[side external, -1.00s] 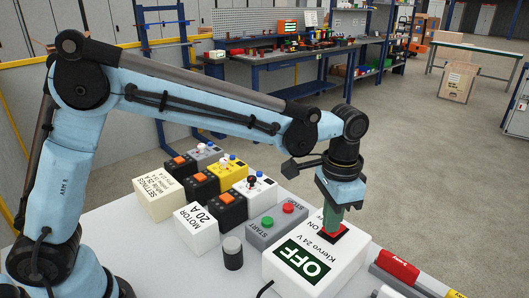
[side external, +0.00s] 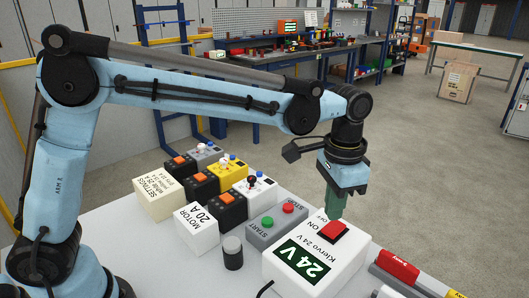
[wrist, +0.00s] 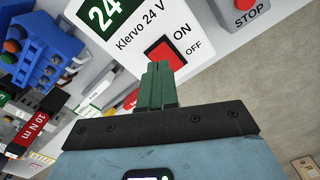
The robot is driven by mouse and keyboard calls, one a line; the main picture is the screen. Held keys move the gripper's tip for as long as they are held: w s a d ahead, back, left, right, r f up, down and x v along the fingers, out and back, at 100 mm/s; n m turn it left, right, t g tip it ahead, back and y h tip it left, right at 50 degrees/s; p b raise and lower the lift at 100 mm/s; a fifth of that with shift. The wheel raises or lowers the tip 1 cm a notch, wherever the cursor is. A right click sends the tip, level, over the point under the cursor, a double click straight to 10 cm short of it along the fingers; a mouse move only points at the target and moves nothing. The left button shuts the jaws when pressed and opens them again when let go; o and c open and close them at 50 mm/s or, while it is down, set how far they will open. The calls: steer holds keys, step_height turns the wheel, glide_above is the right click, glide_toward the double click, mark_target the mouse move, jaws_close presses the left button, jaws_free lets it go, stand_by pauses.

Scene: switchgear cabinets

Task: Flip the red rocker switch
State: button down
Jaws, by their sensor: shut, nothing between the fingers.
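The red rocker switch (side external: 332,232) sits in a dark frame on top of the white Klervo 24 V box (side external: 345,262). The box's display (side external: 301,260) reads 24 V. ON and OFF are printed beside the switch. In the wrist view the red rocker (wrist: 165,56) shows just beyond my fingertips, its near part hidden by them. My gripper (side external: 334,218) has green fingers, shut and empty, pointing down at the far edge of the rocker. I cannot tell whether the tips touch it. The fingers also show in the wrist view (wrist: 160,70).
A grey START/STOP box (side external: 277,226) with green and red buttons stands left of the white box. A red-handled tool (side external: 398,266) lies to the right.

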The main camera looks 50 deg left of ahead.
mark_target(327, 229)
steer(key=shift+r, duration=1.7)
steer(key=s+a+f+n+t, duration=0.1)
steer(key=s+a+n+t, duration=0.2)
steer(key=s+a, duration=0.3)
steer(key=s+a+f+n+t, duration=0.2)
steer(key=s+a, duration=0.4)
steer(key=a, duration=0.6)
steer(key=shift+s+a+n+t, duration=0.3)
steer(key=shift+n+t, duration=0.2)
steer(key=shift+t, duration=0.6)
